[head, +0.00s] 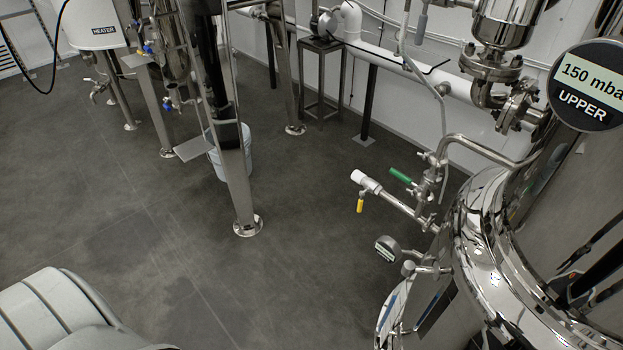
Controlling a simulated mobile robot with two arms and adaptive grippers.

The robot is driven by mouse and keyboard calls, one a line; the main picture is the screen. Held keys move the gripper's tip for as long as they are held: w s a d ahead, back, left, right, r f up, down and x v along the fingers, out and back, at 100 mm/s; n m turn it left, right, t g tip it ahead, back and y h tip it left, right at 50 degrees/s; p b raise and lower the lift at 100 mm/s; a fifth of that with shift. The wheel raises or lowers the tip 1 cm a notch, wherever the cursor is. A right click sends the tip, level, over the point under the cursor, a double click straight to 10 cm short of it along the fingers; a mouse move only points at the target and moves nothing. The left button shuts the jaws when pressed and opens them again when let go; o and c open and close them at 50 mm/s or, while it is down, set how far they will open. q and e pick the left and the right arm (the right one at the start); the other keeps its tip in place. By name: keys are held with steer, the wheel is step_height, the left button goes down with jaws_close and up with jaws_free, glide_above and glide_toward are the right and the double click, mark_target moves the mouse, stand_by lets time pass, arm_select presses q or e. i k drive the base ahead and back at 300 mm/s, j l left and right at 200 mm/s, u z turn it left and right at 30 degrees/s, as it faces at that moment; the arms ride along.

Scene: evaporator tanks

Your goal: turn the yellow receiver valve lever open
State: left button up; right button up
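The yellow valve lever (360,205) is small and hangs downward below a short side pipe (400,207) of the polished steel tank at the right. It points across the pipe, near the white end piece (359,177). Neither gripper is in the head view, so nothing is seen touching the lever.
A green lever (400,175) sits just above and right of the yellow one. A round gauge (387,248) juts out below. The shiny tank (490,265) fills the lower right. Steel legs (236,170) and a white bucket (243,160) stand left; dark floor between is clear.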

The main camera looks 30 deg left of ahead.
mark_target(362, 193)
steer(key=i+j+u, duration=0.35)
steer(key=j+z, duration=0.1)
steer(key=z, duration=0.25)
steer(key=i+j+z, duration=0.15)
steer(key=j+z, duration=0.25)
steer(key=i+j+z, duration=0.15)
steer(key=z, duration=0.25)
steer(key=j+z, duration=0.8)
